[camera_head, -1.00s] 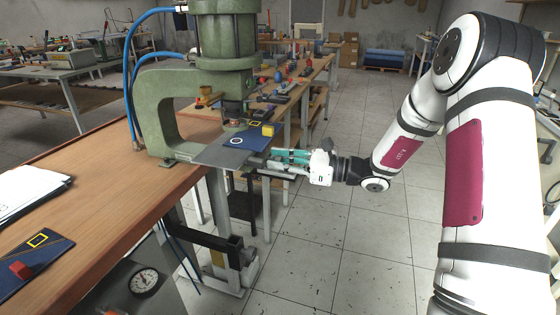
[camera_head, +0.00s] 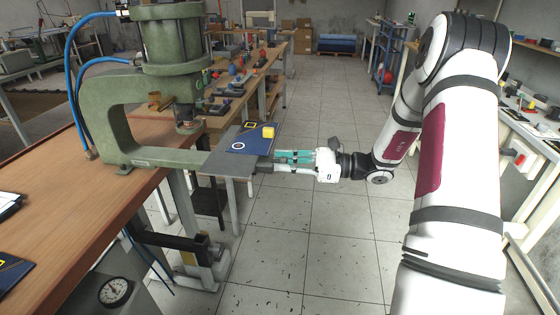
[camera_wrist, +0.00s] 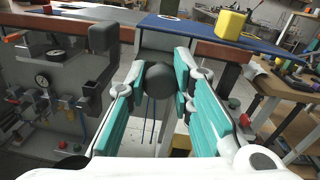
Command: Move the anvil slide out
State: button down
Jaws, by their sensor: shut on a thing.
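The anvil slide (camera_head: 222,166) is a grey plate that sticks out to the right of the green press (camera_head: 110,115), clear of the ram (camera_head: 187,122). A blue mat with a white ring (camera_head: 238,146) and a yellow block (camera_head: 268,131) lie on it. My gripper (camera_head: 278,158), with teal fingers, is at the slide's outer right end. In the wrist view my gripper (camera_wrist: 165,78) is shut on a dark round knob (camera_wrist: 155,80) below the plate's edge. The head view hides the knob behind the fingers.
The wooden bench (camera_head: 90,215) carries the press. A pressure gauge (camera_head: 115,291) sits below its front edge. Another bench with small objects (camera_head: 240,75) runs behind. The tiled floor (camera_head: 330,240) right of the slide is open.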

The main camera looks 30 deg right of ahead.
jog(key=c, duration=1.4)
grip_release()
jog(key=shift+o, duration=0.2)
jog(key=shift+d, duration=0.1)
jog(key=v, duration=1.1)
jog(key=shift+s+d, duration=0.25)
jog(key=shift+d, duration=0.1)
jog(key=s+a+r+n+g+h+p, duration=0.25)
jog(key=s+a+r+n+g, duration=0.3)
jog(key=a, duration=0.35)
jog(key=s+a+r+n+g+h+p, duration=0.1)
jog(key=s+a+r+n+g+h, duration=0.35)
jog(key=a, duration=0.45)
jog(key=s+a+r+n+t+h+p, duration=0.1)
jog(key=s+r+n+h, duration=0.3)
jog(key=s, duration=0.4)
jog(key=s+a+r+n+t+h+p, duration=0.1)
jog(key=s+r+n+t+h+p, duration=0.2)
jog(key=s+r+n, duration=0.3)
jog(key=s+n+h+p, duration=0.1)
jog(key=s+n, duration=0.1)
jog(key=s, duration=0.1)
jog(key=shift+s+r+n, duration=0.15)
jog(key=shift+s+n, duration=0.05)
jog(key=shift+n, duration=0.2)
